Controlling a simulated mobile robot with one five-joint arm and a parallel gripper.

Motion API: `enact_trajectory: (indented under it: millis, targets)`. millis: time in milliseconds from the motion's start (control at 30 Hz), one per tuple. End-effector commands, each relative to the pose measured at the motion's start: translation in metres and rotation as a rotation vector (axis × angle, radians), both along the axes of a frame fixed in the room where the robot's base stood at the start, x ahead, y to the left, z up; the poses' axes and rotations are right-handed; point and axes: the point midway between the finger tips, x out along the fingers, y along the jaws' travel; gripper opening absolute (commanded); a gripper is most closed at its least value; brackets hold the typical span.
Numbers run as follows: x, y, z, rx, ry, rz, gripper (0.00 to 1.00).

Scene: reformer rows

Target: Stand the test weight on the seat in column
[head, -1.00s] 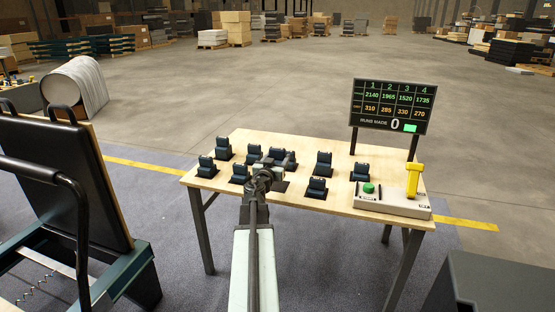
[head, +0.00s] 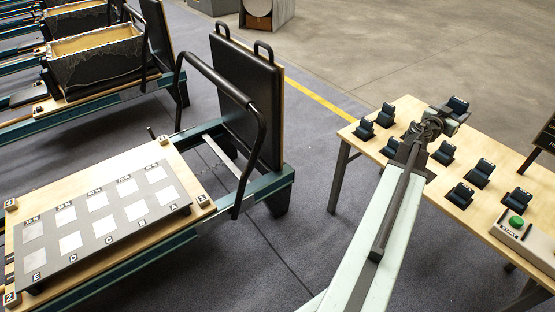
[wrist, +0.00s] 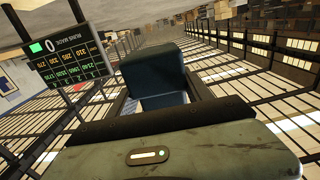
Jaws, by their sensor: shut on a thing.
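My gripper (head: 444,114) is shut on a dark blue test weight (head: 458,105), which it holds over the table in the head view. The same weight fills the middle of the wrist view (wrist: 155,75), between the fingers. Several similar dark weights, such as one at the front (head: 460,195), stand on the wooden table (head: 415,108). A grey plate (head: 95,244) with two rows of pale square seats (head: 70,243) lies on a wooden platform at the left. Letters A to E mark its columns. The seats that I see look empty.
A black curved bar (head: 262,140) and a tall black padded board (head: 245,95) stand between the plate and the table. A control box with a green button (head: 516,222) is at the table's right. A score display (wrist: 68,55) shows in the wrist view. Grey floor lies between.

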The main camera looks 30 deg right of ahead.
Motion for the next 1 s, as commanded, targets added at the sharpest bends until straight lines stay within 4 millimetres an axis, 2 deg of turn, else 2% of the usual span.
enact_trajectory:
  millis: [33,100,800,900,1000]
  targets:
    - [0.0,0.0,0.035,0.0,0.001,0.0,0.0]
    - [0.0,0.0,0.058,0.0,0.001,0.0,0.0]
    - [0.0,0.0,0.282,0.0,0.001,0.0,0.0]
    - [0.0,0.0,0.313,0.0,0.001,0.0,0.0]
    - [0.0,0.0,0.334,0.0,0.001,0.0,0.0]
